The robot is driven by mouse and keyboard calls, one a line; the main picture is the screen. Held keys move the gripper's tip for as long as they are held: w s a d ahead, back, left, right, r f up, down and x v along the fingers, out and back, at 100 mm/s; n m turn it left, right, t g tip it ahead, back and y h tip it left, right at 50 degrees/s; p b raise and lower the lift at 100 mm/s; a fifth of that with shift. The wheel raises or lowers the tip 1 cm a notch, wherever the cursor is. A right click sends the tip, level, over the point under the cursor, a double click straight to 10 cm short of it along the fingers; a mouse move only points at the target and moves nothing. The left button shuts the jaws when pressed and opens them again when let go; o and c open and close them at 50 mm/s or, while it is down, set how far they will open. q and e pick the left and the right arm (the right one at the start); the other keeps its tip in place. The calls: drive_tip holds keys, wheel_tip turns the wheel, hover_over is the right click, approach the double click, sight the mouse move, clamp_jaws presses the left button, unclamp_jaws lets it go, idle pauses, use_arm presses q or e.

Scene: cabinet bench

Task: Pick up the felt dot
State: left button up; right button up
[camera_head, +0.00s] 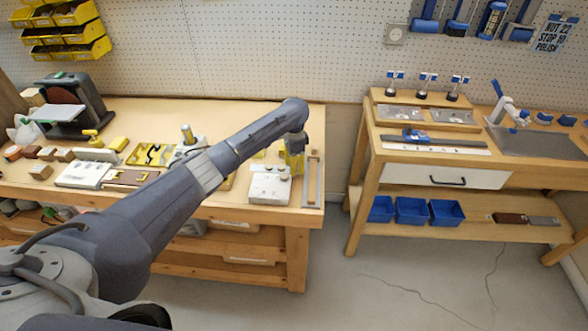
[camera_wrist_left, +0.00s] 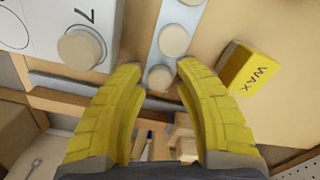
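Several round beige felt dots sit in a row on a pale blue-grey strip (camera_wrist_left: 178,14) in the left wrist view. The nearest felt dot (camera_wrist_left: 160,78) lies at the strip's end, between the yellow fingertips of my left gripper (camera_wrist_left: 161,68). The fingers are apart, with gaps on both sides of the dot. In the head view my left gripper (camera_head: 294,158) points down over the right end of the left bench, beside the strip (camera_head: 313,180); the dots are too small to make out there. My right gripper is not in view.
A white block (camera_wrist_left: 55,35) marked 7, with a round beige disc, stands left of the strip; a yellow WAX block (camera_wrist_left: 247,70) lies right. The head view shows the white block (camera_head: 270,186) near the bench's front edge. A second bench (camera_head: 400,160) stands right, across a floor gap.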

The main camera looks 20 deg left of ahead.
use_arm(q)
drive_tip(key=shift+f, duration=0.1)
drive_tip(key=shift+c, duration=0.2)
drive_tip(key=c, duration=0.6)
wheel_tip(320, 180, up, 20)
idle(0.8)
